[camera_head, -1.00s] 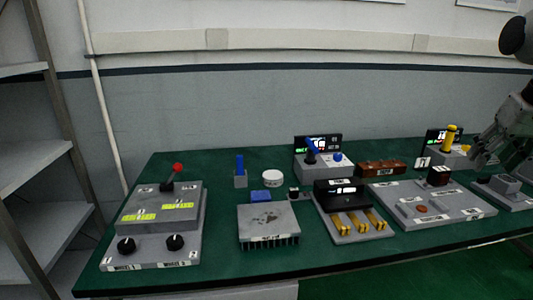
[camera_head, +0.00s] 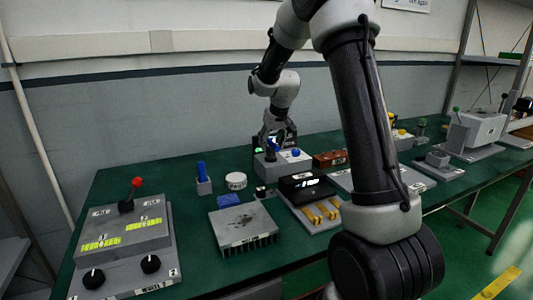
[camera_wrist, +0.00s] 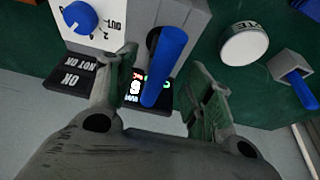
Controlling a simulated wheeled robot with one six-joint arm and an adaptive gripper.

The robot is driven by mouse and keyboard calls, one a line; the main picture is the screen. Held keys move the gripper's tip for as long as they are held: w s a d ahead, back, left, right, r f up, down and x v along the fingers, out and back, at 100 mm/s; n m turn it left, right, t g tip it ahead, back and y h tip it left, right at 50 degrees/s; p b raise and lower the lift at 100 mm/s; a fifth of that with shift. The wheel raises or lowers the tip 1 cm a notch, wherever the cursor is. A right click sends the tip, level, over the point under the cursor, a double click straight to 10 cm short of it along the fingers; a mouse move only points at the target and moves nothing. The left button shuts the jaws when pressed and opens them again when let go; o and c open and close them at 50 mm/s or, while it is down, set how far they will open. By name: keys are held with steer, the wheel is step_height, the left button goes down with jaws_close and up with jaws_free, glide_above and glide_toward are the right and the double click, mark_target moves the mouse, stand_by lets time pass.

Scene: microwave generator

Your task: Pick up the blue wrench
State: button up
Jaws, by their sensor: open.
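A blue rod-like handle, which looks like the blue wrench (camera_wrist: 165,65), stands in a grey device (camera_wrist: 183,18) with a lit display. In the wrist view it lies between the two fingers of my gripper (camera_wrist: 160,88), with gaps on both sides. My gripper is open around it and does not visibly touch it. In the head view, my gripper (camera_head: 273,133) is above the grey device (camera_head: 283,163), and the blue wrench (camera_head: 271,149) is partly covered by the fingers. Its lower end is hidden in the device.
A blue knob (camera_wrist: 79,17) is on the device. A white round container (camera_wrist: 245,44) and a small grey holder (camera_wrist: 290,66) with another blue piece (camera_wrist: 302,88) stand beside it. A brown block (camera_head: 329,158) and a black-topped box (camera_head: 300,184) are close by in the head view.

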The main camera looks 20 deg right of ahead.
mark_target(271, 149)
steer(key=x, duration=0.4)
steer(key=shift+s+f, duration=0.15)
steer(key=shift+s, duration=0.05)
steer(key=shift+d, duration=0.1)
steer(key=c, duration=1.1)
jaws_close()
